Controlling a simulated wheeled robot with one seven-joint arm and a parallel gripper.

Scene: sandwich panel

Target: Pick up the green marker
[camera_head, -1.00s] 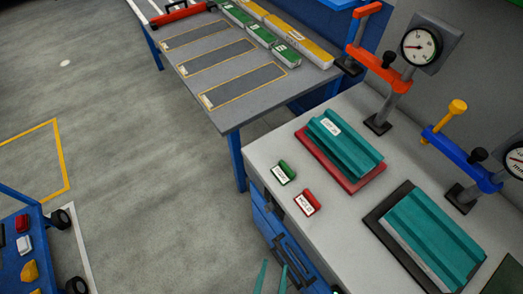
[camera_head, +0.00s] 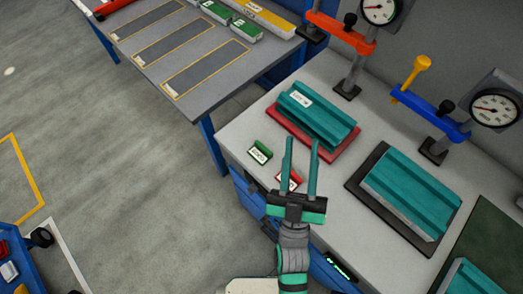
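The green marker (camera_head: 260,152) is a small green block with a white label. It stands on the light workbench top (camera_head: 243,127), near the front left corner. My gripper (camera_head: 301,140) is open, with two long teal fingers spread apart. It appears empty and lies to the right of the green marker in the picture; I cannot tell its height above the bench. A similar red marker (camera_head: 291,180) with a white label is partly hidden behind the fingers.
A teal grooved panel (camera_head: 318,112) lies on a red plate just behind the markers. Another teal panel (camera_head: 412,190) lies on a dark plate to the right. Clamp posts with gauges (camera_head: 380,8) stand behind. A grey table (camera_head: 205,55) is at the back left.

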